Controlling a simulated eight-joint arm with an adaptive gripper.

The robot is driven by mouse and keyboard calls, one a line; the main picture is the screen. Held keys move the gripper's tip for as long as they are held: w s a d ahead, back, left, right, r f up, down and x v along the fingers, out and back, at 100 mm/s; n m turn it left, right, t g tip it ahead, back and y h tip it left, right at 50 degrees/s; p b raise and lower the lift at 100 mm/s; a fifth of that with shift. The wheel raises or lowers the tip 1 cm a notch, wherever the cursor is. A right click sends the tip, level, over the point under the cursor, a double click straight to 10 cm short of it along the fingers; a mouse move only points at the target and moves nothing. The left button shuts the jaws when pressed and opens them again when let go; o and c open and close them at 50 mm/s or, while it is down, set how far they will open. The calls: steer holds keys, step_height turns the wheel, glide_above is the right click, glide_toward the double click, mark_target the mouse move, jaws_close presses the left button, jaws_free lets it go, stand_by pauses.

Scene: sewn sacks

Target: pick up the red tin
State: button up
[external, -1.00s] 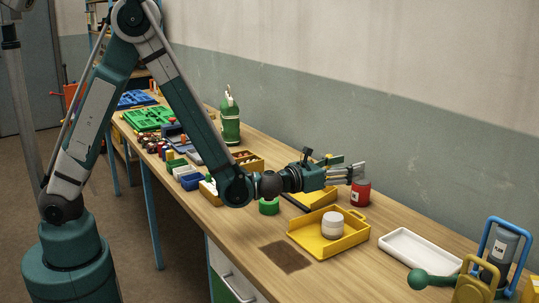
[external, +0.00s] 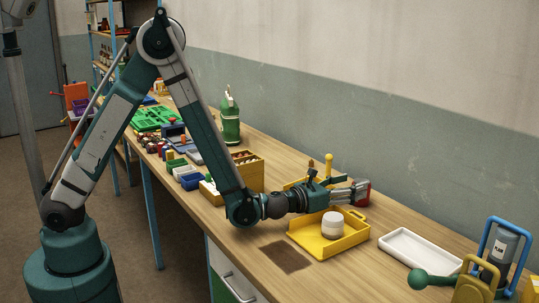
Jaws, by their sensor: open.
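The red tin (external: 365,193) stands on the bench just behind the yellow tray, with a pale label on its side. My gripper (external: 354,193) reaches in from the left, level and low, with its fingertips at the tin. The fingers are open and cover the tin's left part. I cannot tell whether they touch it.
The yellow tray (external: 318,249) with a white round tub (external: 332,225) lies right in front of my gripper. A white tray (external: 414,249) and a green dumbbell-shaped thing (external: 432,280) are to the right. A wooden box (external: 250,173) and a green bottle (external: 230,120) stand behind my arm.

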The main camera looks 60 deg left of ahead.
steer(key=shift+w, duration=0.2)
steer(key=shift+w+d+b, duration=0.2)
steer(key=shift+w+b, duration=0.25)
steer(key=shift+w, duration=2.05)
steer(key=c, duration=1.3)
steer(key=shift+o, duration=0.2)
steer(key=shift+r, duration=0.15)
steer(key=shift+r+p, duration=1.3)
steer(key=shift+r, duration=3.6)
